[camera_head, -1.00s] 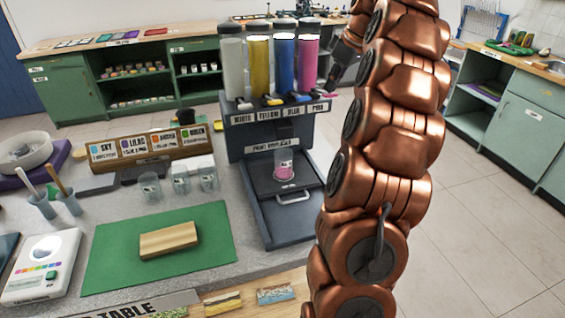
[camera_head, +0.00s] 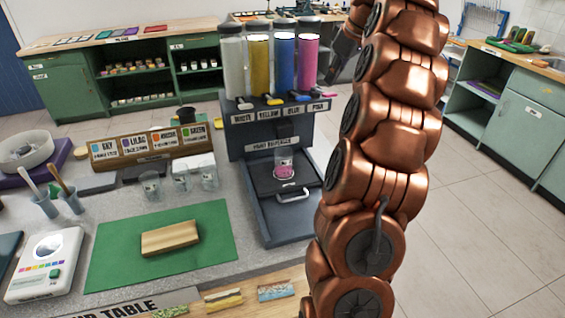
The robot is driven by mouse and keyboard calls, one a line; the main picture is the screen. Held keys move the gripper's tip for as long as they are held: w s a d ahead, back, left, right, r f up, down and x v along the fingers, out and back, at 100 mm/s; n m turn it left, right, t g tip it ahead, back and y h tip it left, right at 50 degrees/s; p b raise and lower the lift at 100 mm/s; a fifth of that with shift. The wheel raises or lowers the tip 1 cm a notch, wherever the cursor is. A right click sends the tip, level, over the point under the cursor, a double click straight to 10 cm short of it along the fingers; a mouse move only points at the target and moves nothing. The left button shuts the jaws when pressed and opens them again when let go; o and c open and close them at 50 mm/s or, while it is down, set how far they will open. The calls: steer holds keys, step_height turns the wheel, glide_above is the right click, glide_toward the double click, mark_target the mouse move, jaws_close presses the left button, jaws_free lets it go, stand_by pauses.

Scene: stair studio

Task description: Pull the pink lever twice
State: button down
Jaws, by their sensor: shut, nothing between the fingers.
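The pink lever (camera_head: 325,94) sticks out at the right end of the row of levers on the dark paint dispenser, above the PINK label. The clear tube of pink paint (camera_head: 308,60) stands behind it. My dark gripper (camera_head: 333,80) is shut and empty, just above and to the right of the pink lever. I cannot tell whether it touches the lever. My copper arm hides part of the gripper. A clear cup (camera_head: 284,163) with pink paint in it stands on the dispenser's platform below the levers.
White, yellow and blue paint tubes (camera_head: 283,62) stand left of the pink one. Three clear cups (camera_head: 181,178), a labelled wooden rack (camera_head: 150,147) and a green mat (camera_head: 110,262) with a wooden block (camera_head: 169,238) lie left of the dispenser.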

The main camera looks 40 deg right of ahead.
step_height(320, 180, up, 6)
steer(key=p, duration=0.3)
steer(key=shift+f, duration=0.25)
steer(key=shift+a, duration=0.1)
stand_by(0.3)
steer(key=s+a+f+g+y, duration=0.1)
steer(key=s+a+f+g, duration=0.15)
steer(key=a, duration=1.15)
steer(key=s+a+f+g, duration=0.1)
steer(key=s+a+f, duration=0.25)
steer(key=a, duration=0.95)
steer(key=s+a+f+g, duration=0.1)
steer(key=s+a+f, duration=0.2)
steer(key=s+f, duration=0.2)
steer(key=s+a+f+m+g+h, duration=0.1)
steer(key=s+a+f, duration=0.3)
steer(key=s, duration=0.7)
steer(key=s+a+f+m+g, duration=0.1)
steer(key=s+a+f, duration=0.2)
steer(key=s+f, duration=0.4)
steer(key=shift+s+a+f+h, duration=0.2)
steer(key=shift+s+a+h, duration=0.05)
steer(key=shift+s+h, duration=0.15)
steer(key=shift+d, duration=0.1)
